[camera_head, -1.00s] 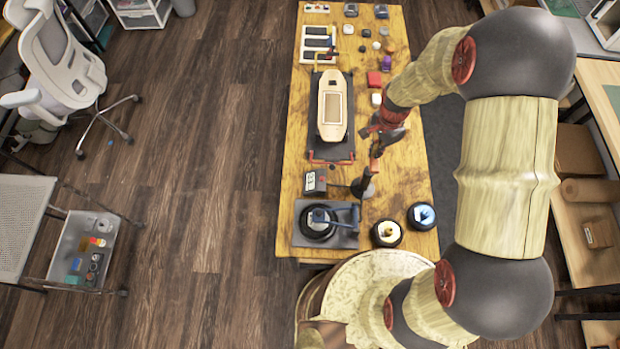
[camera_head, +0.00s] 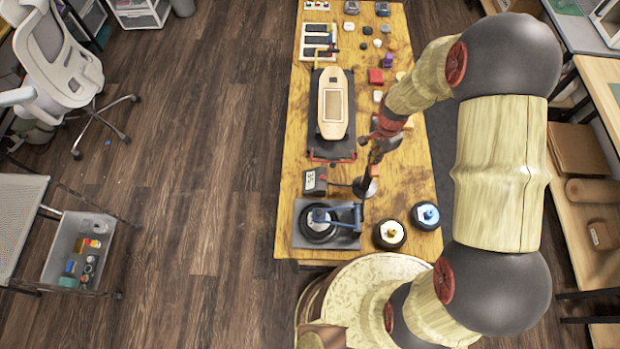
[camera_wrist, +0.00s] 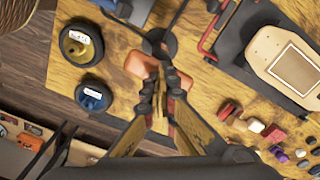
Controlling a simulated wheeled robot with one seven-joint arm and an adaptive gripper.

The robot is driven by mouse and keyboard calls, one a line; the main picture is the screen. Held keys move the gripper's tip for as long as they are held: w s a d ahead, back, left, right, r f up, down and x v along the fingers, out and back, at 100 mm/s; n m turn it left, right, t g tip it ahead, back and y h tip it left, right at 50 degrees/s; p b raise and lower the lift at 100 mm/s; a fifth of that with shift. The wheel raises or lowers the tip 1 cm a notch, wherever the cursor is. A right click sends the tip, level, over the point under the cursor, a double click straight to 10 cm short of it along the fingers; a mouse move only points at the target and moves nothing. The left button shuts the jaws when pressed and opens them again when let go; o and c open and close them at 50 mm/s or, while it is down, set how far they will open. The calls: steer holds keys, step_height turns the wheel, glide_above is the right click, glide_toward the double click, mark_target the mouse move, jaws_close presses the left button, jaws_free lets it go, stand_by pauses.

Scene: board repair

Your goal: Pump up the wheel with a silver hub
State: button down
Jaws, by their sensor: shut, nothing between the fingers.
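A black wheel (camera_head: 318,231) sits in the grey fixture (camera_head: 346,240) at the bench's near left. A dark floor-pump-like stand (camera_head: 366,188) is right of a small gauge (camera_head: 314,181) with digits. My gripper (camera_head: 372,166) is over this stand. In the wrist view my gripper (camera_wrist: 166,88) is shut and empty, beside or over an orange handle-like part (camera_wrist: 141,65); contact is unclear.
A wheel with a gold hub (camera_head: 389,234) and a wheel with a blue hub (camera_head: 426,215) stand at the near right. A wooden deck (camera_head: 333,104) lies on a black stand mid-bench.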

steer(key=shift+f+b, duration=0.45)
steer(key=shift+f, duration=0.5)
steer(key=shift+r+p, duration=2.55)
steer(key=shift+r, duration=1.55)
steer(key=shift+f+b, duration=0.1)
steer(key=shift+b, duration=0.2)
stand_by(0.6)
steer(key=shift+f+b, duration=2.65)
steer(key=shift+f, duration=1.3)
steer(key=shift+r+p, duration=2.5)
steer(key=shift+r, duration=1.5)
